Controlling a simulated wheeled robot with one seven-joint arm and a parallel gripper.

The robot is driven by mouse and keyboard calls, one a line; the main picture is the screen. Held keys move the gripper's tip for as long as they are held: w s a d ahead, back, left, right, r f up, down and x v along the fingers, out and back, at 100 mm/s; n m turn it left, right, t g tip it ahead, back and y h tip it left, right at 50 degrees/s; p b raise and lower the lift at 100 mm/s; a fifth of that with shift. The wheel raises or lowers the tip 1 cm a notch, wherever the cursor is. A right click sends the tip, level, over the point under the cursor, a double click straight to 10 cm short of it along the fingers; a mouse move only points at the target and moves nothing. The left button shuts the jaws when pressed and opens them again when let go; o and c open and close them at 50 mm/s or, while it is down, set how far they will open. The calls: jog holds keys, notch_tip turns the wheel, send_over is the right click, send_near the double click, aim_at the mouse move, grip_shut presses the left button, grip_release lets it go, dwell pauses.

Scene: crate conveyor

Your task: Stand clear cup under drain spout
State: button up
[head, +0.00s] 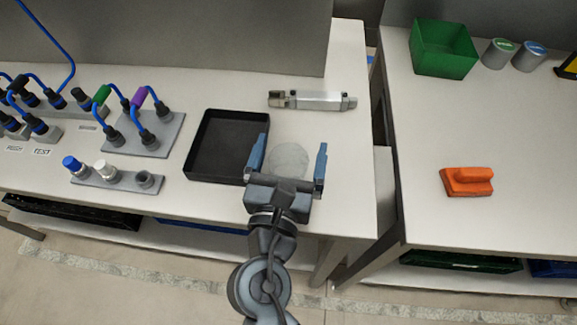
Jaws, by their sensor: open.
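A clear cup (290,158) stands on the light table to the right of the black tray; it looks faint and see-through. My gripper (287,160) is open, with one blue finger on each side of the cup. Whether the fingers touch it I cannot tell, but gaps show on both sides. The gripper body hides the near part of the cup. I cannot make out for sure which part is the drain spout; a grey metal cylinder unit (312,100) lies on the table behind the cup.
A black tray (190,176) lies left of my gripper. Further left are a grey block with blue hoses (172,140) and a small holder with caps (125,184). Bare table lies right of the cup.

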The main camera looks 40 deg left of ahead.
jog(key=shift+c, duration=0.4)
jog(key=c, duration=1)
